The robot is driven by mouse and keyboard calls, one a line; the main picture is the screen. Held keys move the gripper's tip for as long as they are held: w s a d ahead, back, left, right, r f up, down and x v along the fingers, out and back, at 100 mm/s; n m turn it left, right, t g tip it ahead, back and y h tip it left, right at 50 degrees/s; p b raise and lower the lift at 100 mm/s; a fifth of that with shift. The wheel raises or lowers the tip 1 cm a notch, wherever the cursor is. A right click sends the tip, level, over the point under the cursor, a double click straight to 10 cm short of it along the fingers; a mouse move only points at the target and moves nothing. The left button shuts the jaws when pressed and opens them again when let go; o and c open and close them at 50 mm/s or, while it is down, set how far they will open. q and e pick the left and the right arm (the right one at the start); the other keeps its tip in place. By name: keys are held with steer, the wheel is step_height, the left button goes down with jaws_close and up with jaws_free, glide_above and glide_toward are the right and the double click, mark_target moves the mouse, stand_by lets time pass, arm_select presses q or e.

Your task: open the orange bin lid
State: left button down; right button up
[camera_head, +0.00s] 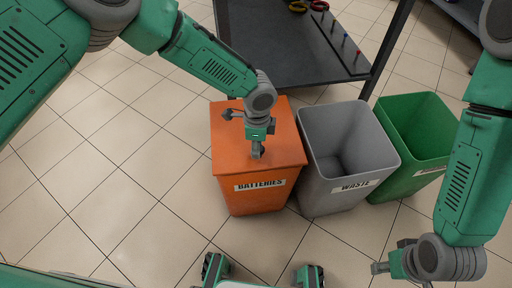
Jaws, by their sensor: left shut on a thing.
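The orange bin (258,200), labelled BATTERIES, stands on the floor near the middle of the head view. Its flat orange lid (284,145) lies down over the top. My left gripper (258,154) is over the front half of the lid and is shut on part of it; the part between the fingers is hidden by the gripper. My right gripper (380,268) is low at the right, apart from the bins and above the floor. Its fingers are seen too much from the side to tell how they stand.
A grey bin (309,150) labelled WASTE, open and apparently empty, stands close to the right of the orange bin. An open green bin (393,186) is beyond it. A dark table (270,50) with small tools is behind. The tiled floor at left is clear.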

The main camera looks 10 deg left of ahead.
arm_select(q)
steer(key=w+a+r+g+p, duration=0.1)
steer(key=w+r, duration=0.2)
steer(key=r, duration=0.3)
steer(key=w+a+r+g+p, duration=0.1)
steer(key=w+r, duration=0.3)
steer(key=r, duration=0.3)
steer(key=shift+w+a+r+h+p, duration=0.15)
steer(key=shift+w+a+h+p, duration=0.15)
steer(key=shift+a+h, duration=0.1)
arm_select(e)
steer(key=r, duration=0.3)
steer(key=shift+a+r, duration=0.1)
steer(key=shift+a, duration=0.3)
arm_select(q)
steer(key=shift+d, duration=0.15)
arm_select(e)
steer(key=shift+d, duration=0.1)
